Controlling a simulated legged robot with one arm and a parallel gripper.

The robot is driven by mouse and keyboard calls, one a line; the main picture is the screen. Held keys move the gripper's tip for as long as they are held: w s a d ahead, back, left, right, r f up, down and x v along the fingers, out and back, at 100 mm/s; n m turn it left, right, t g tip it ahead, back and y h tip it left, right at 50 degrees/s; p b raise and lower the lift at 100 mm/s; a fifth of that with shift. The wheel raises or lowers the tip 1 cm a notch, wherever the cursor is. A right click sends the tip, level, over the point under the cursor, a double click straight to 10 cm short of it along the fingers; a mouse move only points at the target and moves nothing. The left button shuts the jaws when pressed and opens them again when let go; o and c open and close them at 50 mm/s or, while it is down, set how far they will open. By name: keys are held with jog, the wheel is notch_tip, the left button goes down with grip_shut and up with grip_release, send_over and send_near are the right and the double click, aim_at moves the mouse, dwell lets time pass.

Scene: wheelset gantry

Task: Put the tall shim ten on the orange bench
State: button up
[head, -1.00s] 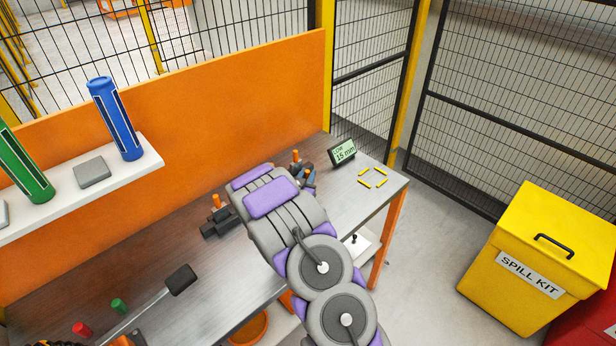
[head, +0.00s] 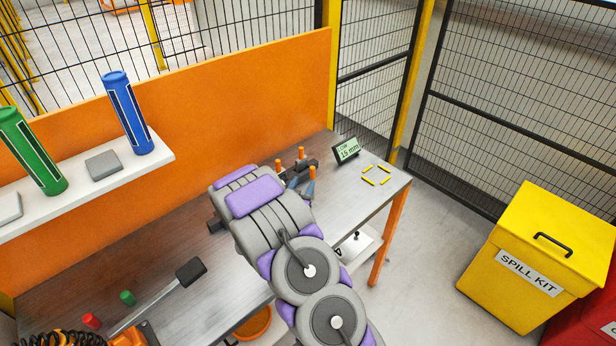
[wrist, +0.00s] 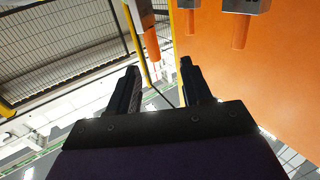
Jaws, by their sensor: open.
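Dark blocks with upright orange pegs stand on the metal-topped orange bench (head: 362,208). One block with an orange peg (head: 301,153) is near the orange back panel, and another orange peg (head: 278,165) shows just left of it. I cannot read which is the tall shim ten. In the wrist view, one orange peg (wrist: 151,44) hangs from the top beyond the fingertips, and another (wrist: 241,31) is to its right. My gripper (wrist: 158,72) is open and empty; my arm hides it in the head view.
A display reading 15 mm (head: 346,150) stands near yellow corner marks (head: 376,175) around a clear spot. A mallet (head: 190,271) and red and green pieces lie at left. A white shelf (head: 150,164) holds blue and green tubes. A yellow spill kit bin (head: 540,250) is at right.

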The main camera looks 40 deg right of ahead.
jog(key=a+r+n+g+y, duration=0.1)
jog(key=a+r+y, duration=0.1)
jog(key=a+y, duration=0.95)
jog(key=s+a+r+n+g+y, duration=0.1)
jog(key=s+a+r+n+g, duration=0.2)
jog(key=a, duration=0.6)
jog(key=s+a+r+n+y, duration=0.1)
jog(key=s+a+r+y, duration=0.15)
jog(key=s+a, duration=0.4)
jog(key=s+a+r+n+g, duration=0.1)
jog(key=s+r+n+g, duration=0.2)
jog(key=s, duration=1.2)
jog(key=s+a+r+n+g, duration=0.2)
jog(key=s+r+g, duration=0.3)
jog(key=s, duration=1)
jog(key=shift+s+r+n, duration=0.25)
jog(key=shift+r+n, duration=0.25)
jog(key=shift+r, duration=0.45)
